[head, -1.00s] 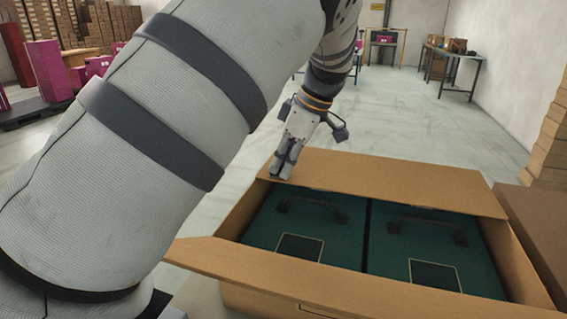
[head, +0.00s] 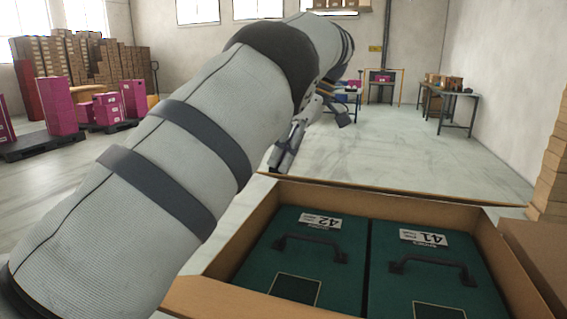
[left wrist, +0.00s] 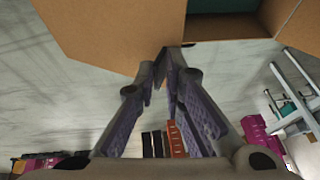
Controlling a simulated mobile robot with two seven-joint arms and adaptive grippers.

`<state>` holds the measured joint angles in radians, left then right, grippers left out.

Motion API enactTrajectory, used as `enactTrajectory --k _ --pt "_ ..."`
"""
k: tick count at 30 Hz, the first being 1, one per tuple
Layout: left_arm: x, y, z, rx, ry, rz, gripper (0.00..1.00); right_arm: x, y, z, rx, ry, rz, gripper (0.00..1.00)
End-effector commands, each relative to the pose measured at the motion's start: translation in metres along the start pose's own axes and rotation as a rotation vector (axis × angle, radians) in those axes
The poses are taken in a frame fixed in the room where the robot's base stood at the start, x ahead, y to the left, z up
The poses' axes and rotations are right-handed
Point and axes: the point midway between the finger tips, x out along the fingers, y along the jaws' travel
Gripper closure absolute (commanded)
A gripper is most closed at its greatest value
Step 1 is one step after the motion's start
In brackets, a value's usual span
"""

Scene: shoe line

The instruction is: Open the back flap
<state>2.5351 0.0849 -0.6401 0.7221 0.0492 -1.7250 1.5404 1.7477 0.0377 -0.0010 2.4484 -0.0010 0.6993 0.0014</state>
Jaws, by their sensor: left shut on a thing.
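The open cardboard box (head: 232,238) holds two dark green cases with handles, the left case (head: 325,258) labelled 42 and the right case (head: 440,272) labelled 41. Its back flap (head: 400,189) shows almost edge-on as a thin strip, swung up and back from the opening. My left gripper (head: 278,163) is at the flap's left end, shut on it. In the left wrist view the closed fingers (left wrist: 168,55) meet at the edge of the flap's brown board (left wrist: 110,35). My right gripper is not in view.
Brown cardboard (head: 535,248) lies to the right of the box, with stacked cartons (head: 552,165) behind it. Pink boxes (head: 62,106) stand on a dark pallet at the far left. The floor behind the box is clear up to the tables (head: 450,95).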

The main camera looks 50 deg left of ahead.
Motion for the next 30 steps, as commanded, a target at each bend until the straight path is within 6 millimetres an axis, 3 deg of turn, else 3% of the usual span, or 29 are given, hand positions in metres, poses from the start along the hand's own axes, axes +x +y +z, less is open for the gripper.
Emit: enactTrajectory --k 2,3,5,23,26,30 --pt "0.002 0.005 0.001 -0.006 0.0 0.015 1.0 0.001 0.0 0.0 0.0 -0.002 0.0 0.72" --pt "0.002 0.005 0.001 -0.006 0.0 0.014 0.88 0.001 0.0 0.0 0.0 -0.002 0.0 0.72" --pt "0.002 0.005 0.001 -0.005 0.0 0.014 0.75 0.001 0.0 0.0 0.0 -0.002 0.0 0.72" --pt "0.004 0.0 0.002 -0.002 -0.001 0.01 0.75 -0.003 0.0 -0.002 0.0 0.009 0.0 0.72" --pt "0.011 -0.008 0.005 -0.002 -0.003 0.012 0.75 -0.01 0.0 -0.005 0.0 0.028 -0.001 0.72" --pt "0.042 -0.02 0.017 -0.002 -0.002 0.011 0.75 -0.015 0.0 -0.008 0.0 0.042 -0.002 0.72"
